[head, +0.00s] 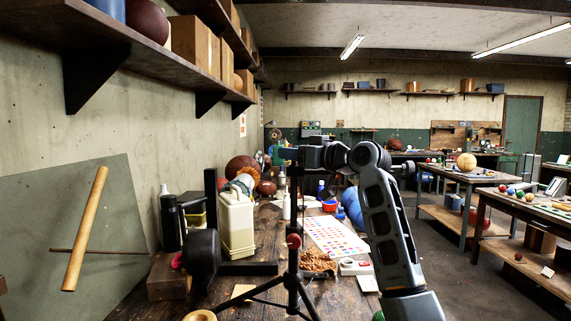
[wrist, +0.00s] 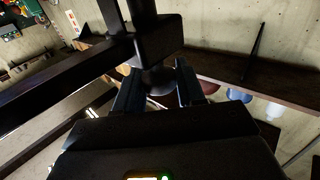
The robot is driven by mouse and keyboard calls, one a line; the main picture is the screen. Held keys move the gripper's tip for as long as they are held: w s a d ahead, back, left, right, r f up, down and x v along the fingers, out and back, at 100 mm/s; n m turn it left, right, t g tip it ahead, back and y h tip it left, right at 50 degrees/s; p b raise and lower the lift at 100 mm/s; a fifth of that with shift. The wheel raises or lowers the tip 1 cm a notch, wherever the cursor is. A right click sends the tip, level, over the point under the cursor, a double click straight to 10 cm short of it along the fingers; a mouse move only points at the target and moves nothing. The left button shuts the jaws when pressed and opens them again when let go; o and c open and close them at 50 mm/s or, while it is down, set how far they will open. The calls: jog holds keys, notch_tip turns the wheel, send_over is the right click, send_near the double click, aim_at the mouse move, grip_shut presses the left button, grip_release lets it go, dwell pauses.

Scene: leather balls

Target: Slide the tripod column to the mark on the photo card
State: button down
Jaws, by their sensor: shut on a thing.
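The black tripod (head: 293,205) stands upright on the wooden bench, with its legs spread and a red knob (head: 293,241) partway up. My gripper (head: 300,155) reaches in from the right at the top of the tripod column. In the wrist view, the fingers of my gripper (wrist: 158,88) are shut on a dark rounded part of the tripod's top (wrist: 155,76). A dark block and bar show just beyond the fingers. I cannot make out a mark, nor tell which of the small cards on the bench is the photo card.
A cream jug (head: 237,225) and a black bottle (head: 170,222) stand left of the tripod. A color-dotted sheet (head: 335,237), brown granules (head: 318,262) and a white card (head: 368,283) lie to the right. A wall shelf (head: 140,45) overhangs the bench at upper left.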

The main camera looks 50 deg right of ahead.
jog(key=c, duration=0.8)
grip_release()
jog(key=s, duration=0.2)
jog(key=s+b, duration=0.1)
jog(key=s, duration=0.2)
jog(key=s+b, duration=0.1)
jog(key=s, duration=0.1)
jog(key=shift+s+a, duration=0.35)
jog(key=shift+s, duration=0.05)
